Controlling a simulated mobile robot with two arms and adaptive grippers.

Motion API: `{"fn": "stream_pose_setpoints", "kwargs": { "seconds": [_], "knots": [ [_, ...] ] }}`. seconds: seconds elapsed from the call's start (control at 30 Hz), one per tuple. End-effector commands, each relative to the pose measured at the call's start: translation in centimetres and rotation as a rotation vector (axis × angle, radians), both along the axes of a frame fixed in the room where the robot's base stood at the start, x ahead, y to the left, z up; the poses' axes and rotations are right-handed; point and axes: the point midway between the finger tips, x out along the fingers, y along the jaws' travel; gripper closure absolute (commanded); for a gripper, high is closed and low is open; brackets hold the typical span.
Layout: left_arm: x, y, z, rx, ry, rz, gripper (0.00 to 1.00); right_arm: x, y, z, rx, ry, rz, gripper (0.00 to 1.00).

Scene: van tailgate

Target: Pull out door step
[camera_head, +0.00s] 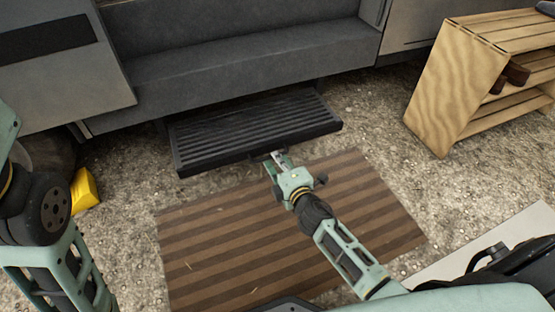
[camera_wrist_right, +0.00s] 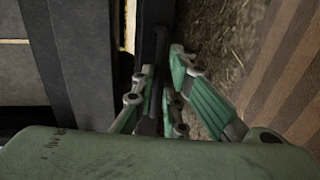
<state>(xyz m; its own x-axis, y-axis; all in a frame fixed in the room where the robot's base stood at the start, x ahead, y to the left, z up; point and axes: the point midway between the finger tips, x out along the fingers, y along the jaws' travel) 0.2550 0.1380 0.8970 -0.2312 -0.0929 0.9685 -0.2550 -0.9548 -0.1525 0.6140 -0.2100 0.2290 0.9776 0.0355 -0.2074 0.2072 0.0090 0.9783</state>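The door step (camera_head: 255,128) is a black, ribbed tread that sticks out below the van's sill. My right gripper (camera_head: 277,157) is at the middle of its front edge. In the right wrist view, the fingers of my right gripper (camera_wrist_right: 163,65) lie close on both sides of the step's dark edge (camera_wrist_right: 153,25), and they look shut on it. The exact contact is partly hidden by the fingers. My left arm shows at the left edge of the head view, but its gripper is out of view.
A striped brown mat (camera_head: 240,245) lies on the gravel in front of the step. A wooden shelf unit (camera_head: 445,90) stands at the right. A yellow block (camera_head: 84,190) lies at the left. The grey van sill (camera_head: 240,65) is above the step.

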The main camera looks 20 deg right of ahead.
Motion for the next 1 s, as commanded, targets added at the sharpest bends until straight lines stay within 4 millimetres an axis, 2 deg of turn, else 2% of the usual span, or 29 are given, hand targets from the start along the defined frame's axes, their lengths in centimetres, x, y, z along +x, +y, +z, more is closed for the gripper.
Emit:
{"fn": "stream_pose_setpoints", "kwargs": {
  "seconds": [0.17,0.43,0.57,0.67,1.0],
  "knots": [
    [0.0,0.0,0.0,0.0,-0.001,0.0,0.67,0.0,0.0,-0.1,0.0,0.002,-0.001,0.72],
    [-0.1,0.2,0.1,-0.008,-0.004,-0.002,0.67,0.0,-0.1,0.0,0.0,0.0,-0.002,0.72],
    [-0.1,0.2,0.1,-0.007,-0.004,-0.002,0.67,-0.7,-0.1,0.1,-0.001,0.001,-0.002,0.72],
    [-0.1,0.1,0.1,-0.006,-0.003,-0.002,0.67,-2.1,-0.2,0.3,-0.002,0.002,-0.001,0.72],
    [-0.1,0.1,0.1,-0.005,-0.003,-0.001,0.67,-8.8,-0.4,1.7,0.0,0.003,-0.002,0.72]
  ]
}}
